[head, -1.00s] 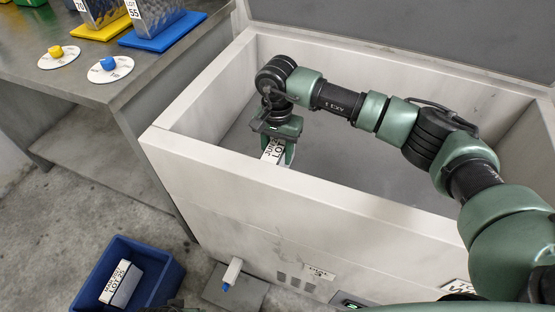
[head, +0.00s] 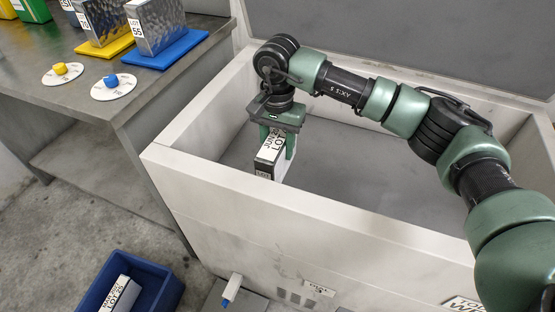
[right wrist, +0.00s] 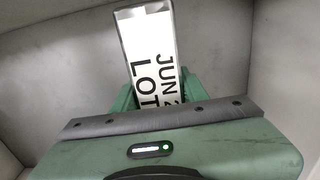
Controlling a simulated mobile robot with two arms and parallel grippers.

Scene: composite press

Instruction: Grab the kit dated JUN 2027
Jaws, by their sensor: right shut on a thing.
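A white kit (head: 272,148) with a dark-edged side and a label reading "JUN 2..." and "LOT" is held in my right gripper (head: 277,150). The rest of the date is hidden. The gripper is shut on it, and the kit hangs inside the open chest (head: 355,166) near its left end. In the right wrist view the kit (right wrist: 150,50) sits between the green fingers, its label facing the camera. My left gripper is not in view.
A blue bin (head: 160,277) on the floor at lower left holds another white labelled kit (head: 120,295). A grey bench (head: 95,100) with metal containers on yellow and blue mats and two dial discs stands at left. The chest's raised lid (head: 420,45) is behind.

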